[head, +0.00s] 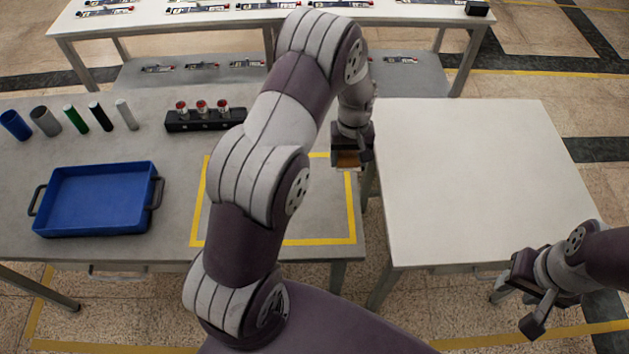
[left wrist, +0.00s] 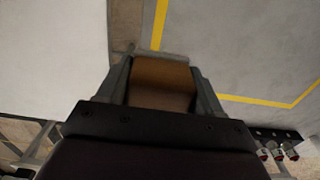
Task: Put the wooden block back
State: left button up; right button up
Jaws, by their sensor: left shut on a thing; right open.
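The wooden block (head: 347,159) is brown and held in my left gripper (head: 350,165), near the right edge of the grey table. In the left wrist view the block (left wrist: 160,82) sits between the two fingers of my left gripper (left wrist: 158,90), which are shut on it. It appears above the table's edge, by the gap to the white table; its exact height I cannot tell. My right gripper (head: 528,298) is open and empty at the lower right, in front of the white table.
The grey table (head: 100,140) has a yellow taped rectangle (head: 322,242), a blue tray (head: 95,200), several cylinders (head: 75,119) and a black rack (head: 205,121) with red-topped items. The white table (head: 470,180) is bare. A long table (head: 230,18) stands behind.

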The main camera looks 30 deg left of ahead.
pick_arm(q)
jog(key=p, duration=0.1)
send_over(320, 189)
notch_tip(320, 189, down, 4)
jog(key=shift+f, duration=0.1)
notch_tip(320, 189, down, 4)
jog(key=shift+r+p, duration=0.1)
jog(key=shift+p, duration=0.4)
jog(key=shift+f, duration=0.25)
jog(key=o, duration=1.3)
